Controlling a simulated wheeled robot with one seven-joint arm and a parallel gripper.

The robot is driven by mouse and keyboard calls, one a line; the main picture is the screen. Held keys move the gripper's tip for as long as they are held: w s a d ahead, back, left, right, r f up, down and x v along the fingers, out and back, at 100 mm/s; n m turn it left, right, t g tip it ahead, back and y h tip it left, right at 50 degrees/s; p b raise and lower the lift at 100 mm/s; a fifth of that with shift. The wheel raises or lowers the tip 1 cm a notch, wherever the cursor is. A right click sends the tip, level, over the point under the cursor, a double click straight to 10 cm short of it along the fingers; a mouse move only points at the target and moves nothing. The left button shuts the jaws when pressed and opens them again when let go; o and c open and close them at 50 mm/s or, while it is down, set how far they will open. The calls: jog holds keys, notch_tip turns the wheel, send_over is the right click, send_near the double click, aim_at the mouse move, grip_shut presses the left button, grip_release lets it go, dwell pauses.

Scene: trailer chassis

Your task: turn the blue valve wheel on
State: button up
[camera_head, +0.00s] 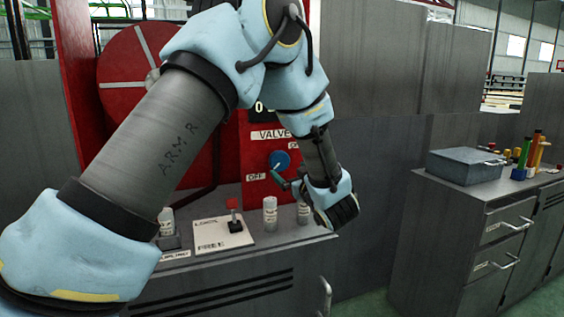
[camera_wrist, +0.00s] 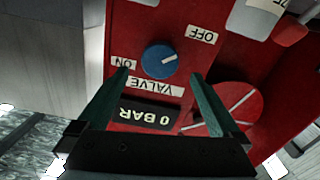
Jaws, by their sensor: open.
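The blue valve wheel (camera_head: 280,159) is a round knob on a red panel (camera_wrist: 135,38), with a white mark across part of its face. In the head view the mark slants down-left toward the OFF label (camera_head: 256,176); the ON label (camera_head: 293,145) is at upper right. In the upside-down wrist view the wheel (camera_wrist: 159,60) lies beyond and between the tips of my open gripper (camera_wrist: 159,73). The fingers hold nothing and appear apart from the wheel. My gripper (camera_head: 282,179) is just in front and below it in the head view.
A display (camera_wrist: 150,116) reads 0 BAR. A red reel (camera_head: 128,70) stands left of the panel. Below are a red-knobbed lever (camera_head: 234,218) and white cylinders (camera_head: 270,213) on a grey cabinet. A grey box (camera_head: 464,166) sits on another cabinet at right.

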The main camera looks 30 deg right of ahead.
aim_at(281, 164)
jog(key=w, duration=0.2)
jog(key=w+p, duration=0.1)
jog(key=w, duration=0.2)
jog(key=w+d+p, duration=0.1)
jog(key=w, duration=0.1)
jog(key=shift+w, duration=0.2)
jog(key=shift+a, duration=0.1)
jog(key=shift+c, duration=0.2)
jog(key=c, duration=1.2)
